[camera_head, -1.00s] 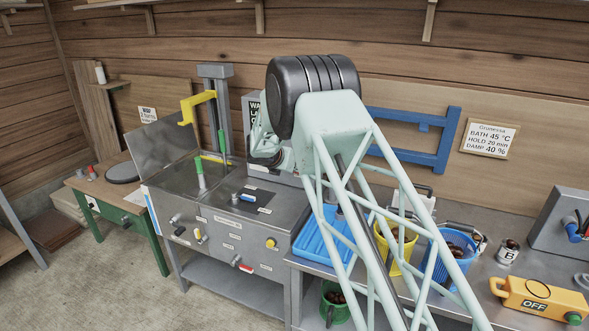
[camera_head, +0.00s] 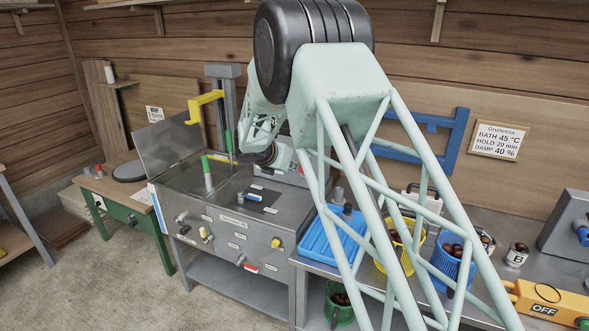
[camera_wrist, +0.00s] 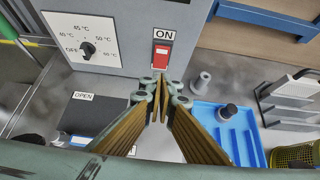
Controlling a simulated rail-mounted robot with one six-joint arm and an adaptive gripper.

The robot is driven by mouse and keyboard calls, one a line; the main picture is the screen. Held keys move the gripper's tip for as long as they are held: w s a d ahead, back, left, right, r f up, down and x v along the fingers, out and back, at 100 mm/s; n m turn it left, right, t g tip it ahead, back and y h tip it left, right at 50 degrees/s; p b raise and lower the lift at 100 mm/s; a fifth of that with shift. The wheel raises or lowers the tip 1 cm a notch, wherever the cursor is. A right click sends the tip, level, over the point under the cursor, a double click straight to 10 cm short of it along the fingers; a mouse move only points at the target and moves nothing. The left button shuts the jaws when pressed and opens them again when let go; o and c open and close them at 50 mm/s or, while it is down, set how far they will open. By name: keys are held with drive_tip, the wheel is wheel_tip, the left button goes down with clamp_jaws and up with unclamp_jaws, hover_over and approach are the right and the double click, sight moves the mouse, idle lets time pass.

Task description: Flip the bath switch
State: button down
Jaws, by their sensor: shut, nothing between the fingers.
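In the wrist view a red rocker switch (camera_wrist: 161,56) sits on the grey face of a control box (camera_wrist: 118,22), under an "ON" label. My gripper (camera_wrist: 163,84) is shut and empty, its fingertips just below the switch in the picture; a gap in depth cannot be judged. A temperature dial (camera_wrist: 87,49) with a white scale is left of the switch on the same face. In the head view the control box (camera_head: 290,173) stands at the back of the steel bath unit (camera_head: 236,222), partly hidden by my arm, and the switch is hidden.
A blue tray (camera_wrist: 225,137) with grey and dark pieces lies right of the gripper in the wrist view. An "OPEN" label (camera_wrist: 84,96) is at left.

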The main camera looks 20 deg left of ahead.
drive_tip(key=shift+v, duration=1.75)
drive_tip(key=shift+s+f, duration=0.25)
drive_tip(key=shift+f, duration=0.45)
drive_tip(key=shift+w+f, duration=0.1)
drive_tip(key=w+r+x, duration=0.1)
drive_tip(key=x, duration=1.2)
drive_tip(key=shift+w+b, duration=0.15)
drive_tip(key=shift+b, duration=0.3)
